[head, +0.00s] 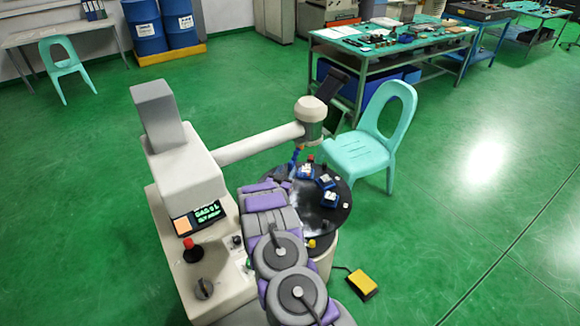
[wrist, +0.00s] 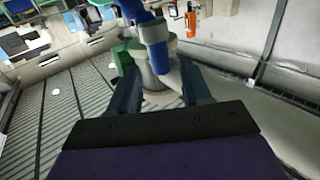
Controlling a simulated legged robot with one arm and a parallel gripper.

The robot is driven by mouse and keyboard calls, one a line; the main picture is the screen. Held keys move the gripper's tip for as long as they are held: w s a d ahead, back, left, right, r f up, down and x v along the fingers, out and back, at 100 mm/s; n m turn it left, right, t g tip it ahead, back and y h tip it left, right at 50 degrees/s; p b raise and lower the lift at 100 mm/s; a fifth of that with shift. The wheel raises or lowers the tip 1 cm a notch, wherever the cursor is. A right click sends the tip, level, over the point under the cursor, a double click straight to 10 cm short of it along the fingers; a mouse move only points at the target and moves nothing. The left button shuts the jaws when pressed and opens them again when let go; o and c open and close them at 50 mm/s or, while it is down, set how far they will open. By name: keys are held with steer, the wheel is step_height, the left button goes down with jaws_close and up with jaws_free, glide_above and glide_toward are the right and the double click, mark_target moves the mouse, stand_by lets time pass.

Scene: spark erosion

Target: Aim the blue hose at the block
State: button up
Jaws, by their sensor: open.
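The blue hose (head: 296,157) stands on the far left part of the round dark table, under the machine's head. In the wrist view the blue hose (wrist: 153,48) hangs down ahead of my gripper (wrist: 158,82), between the lines of its two fingers. The fingers are open and apart; I cannot tell whether either touches the hose. Several small pale blocks on blue holders sit on the table, one near the hose (head: 306,172), one in the middle (head: 326,181) and one closer (head: 330,199). Which one is the block is unclear. My arm hides part of the table.
The round dark table (head: 338,214) is framed by the beige machine (head: 180,175), whose horizontal arm (head: 260,145) reaches over it. A turquoise chair (head: 370,148) stands close on the right. A yellow pedal (head: 362,284) lies on the floor. The green floor at right is clear.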

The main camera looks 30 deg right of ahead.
mark_target(289, 166)
steer(key=shift+x, duration=2.3)
jaws_close()
